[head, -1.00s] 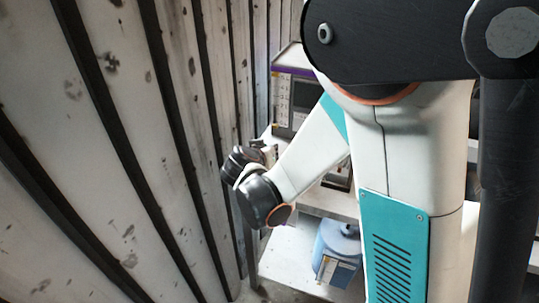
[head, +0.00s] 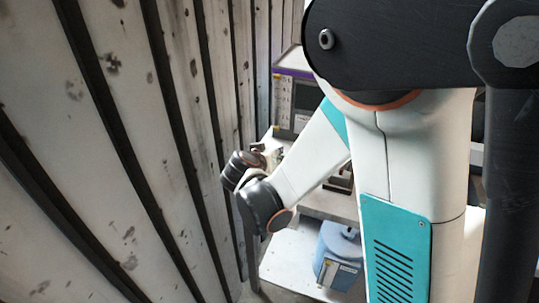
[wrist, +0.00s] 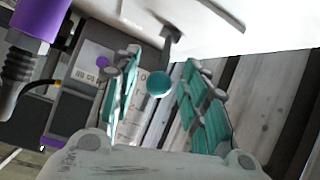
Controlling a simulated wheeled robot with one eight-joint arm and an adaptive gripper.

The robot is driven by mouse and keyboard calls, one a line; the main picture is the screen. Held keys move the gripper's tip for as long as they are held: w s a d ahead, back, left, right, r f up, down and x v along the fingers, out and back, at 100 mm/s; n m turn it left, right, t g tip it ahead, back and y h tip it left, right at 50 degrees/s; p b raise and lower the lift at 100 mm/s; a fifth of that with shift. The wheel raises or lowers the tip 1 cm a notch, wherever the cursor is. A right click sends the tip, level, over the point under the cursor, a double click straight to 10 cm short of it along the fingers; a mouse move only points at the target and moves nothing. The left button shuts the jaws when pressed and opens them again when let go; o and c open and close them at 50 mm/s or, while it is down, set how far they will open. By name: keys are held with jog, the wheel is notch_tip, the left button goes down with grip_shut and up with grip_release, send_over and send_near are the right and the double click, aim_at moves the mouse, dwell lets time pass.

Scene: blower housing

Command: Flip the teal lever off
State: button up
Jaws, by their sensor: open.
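A round teal knob (wrist: 159,84), which looks like the end of the teal lever, shows in the wrist view between the fingers of my gripper (wrist: 159,60). The gripper is open, with one teal-padded finger on each side of the knob and a visible gap to both. The lever's shaft and pivot cannot be made out clearly. In the head view my wrist and forearm hide the knob, and only a small part of the gripper shows.
A purple cylinder (wrist: 37,18) and a dark box with a white label are left in the wrist view. In the head view, a ribbed wall (head: 105,130) stands close to my arm's left. A blue container (head: 338,248) sits on the lower shelf (head: 285,272).

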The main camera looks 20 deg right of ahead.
jog(key=v, duration=0.7)
jog(key=shift+s+a+r, duration=0.1)
